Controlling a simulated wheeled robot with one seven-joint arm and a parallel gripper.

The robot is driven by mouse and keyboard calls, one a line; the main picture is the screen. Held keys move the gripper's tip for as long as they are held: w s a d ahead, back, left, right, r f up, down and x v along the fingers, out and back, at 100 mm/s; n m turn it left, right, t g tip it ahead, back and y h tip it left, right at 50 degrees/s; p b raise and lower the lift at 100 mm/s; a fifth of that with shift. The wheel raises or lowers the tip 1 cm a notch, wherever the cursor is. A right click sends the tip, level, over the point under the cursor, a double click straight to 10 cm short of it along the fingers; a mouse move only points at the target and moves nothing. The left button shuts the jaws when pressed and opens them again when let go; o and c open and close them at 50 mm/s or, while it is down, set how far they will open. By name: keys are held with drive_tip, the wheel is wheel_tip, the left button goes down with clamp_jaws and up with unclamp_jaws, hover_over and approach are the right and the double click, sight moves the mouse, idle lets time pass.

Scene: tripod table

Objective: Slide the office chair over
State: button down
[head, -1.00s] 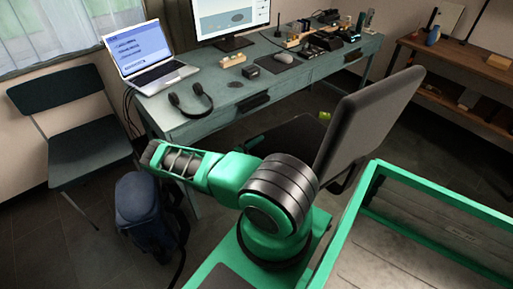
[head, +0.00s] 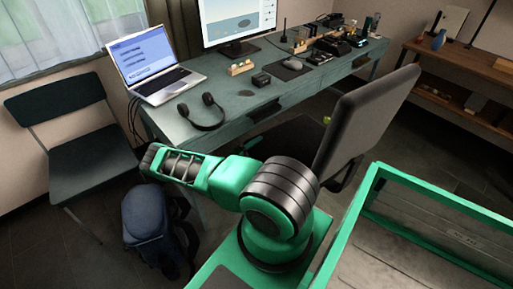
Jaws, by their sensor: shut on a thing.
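The office chair has a dark, tilted backrest (head: 366,118) right of centre in the head view. Its dark seat (head: 290,138) shows to the left of the backrest, close to the front of the desk and partly behind my arm. My green and black arm reaches out to the left in front of the chair. My gripper cannot be made out, so its hold and its contact with the chair are hidden.
The teal desk (head: 218,134) carries a laptop (head: 150,68), headphones (head: 204,112) and a monitor (head: 238,20). A folding chair (head: 72,140) and a blue backpack (head: 150,224) stand at left. A wooden shelf (head: 466,68) stands at right.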

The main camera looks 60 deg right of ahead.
drive_tip(key=shift+w+f, duration=0.2)
drive_tip(key=shift+w, duration=0.05)
drive_tip(key=c, duration=0.9)
unclamp_jaws()
drive_tip(key=shift+o, duration=1)
drive_tip(key=shift+s, duration=0.1)
drive_tip(key=w+a, duration=0.1)
drive_tip(key=a, duration=0.9)
drive_tip(key=shift+w+a, duration=0.35)
drive_tip(key=shift+a, duration=0.05)
